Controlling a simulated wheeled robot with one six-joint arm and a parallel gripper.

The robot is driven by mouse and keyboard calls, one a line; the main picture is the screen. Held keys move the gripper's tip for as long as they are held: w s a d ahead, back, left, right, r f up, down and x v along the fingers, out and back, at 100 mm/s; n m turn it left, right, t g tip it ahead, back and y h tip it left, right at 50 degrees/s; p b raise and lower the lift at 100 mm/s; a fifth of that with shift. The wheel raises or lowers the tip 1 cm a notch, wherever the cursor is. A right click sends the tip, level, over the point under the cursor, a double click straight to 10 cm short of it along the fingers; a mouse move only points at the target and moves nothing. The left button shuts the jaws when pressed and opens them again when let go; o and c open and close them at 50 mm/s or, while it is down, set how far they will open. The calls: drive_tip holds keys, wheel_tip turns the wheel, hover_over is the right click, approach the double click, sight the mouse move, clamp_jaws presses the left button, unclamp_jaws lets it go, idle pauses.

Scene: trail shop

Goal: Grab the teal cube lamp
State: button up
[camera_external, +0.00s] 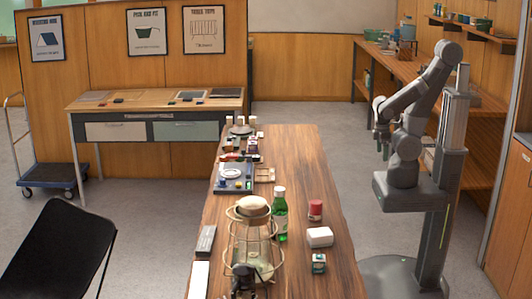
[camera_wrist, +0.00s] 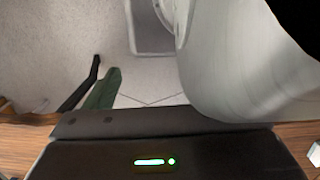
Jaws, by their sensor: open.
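My gripper (camera_external: 383,150) hangs beside the folded arm, right of the table and well away from the cube. It is open, and I see nothing in it. The wrist view shows mostly floor and parts of my own body; I cannot make out the cube there.
A tray (camera_external: 250,190) with small things lies farther back. The table's far right part is clear.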

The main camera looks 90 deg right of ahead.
drive_tip(key=shift+f, duration=0.15)
drive_tip(key=shift+c, duration=1.4)
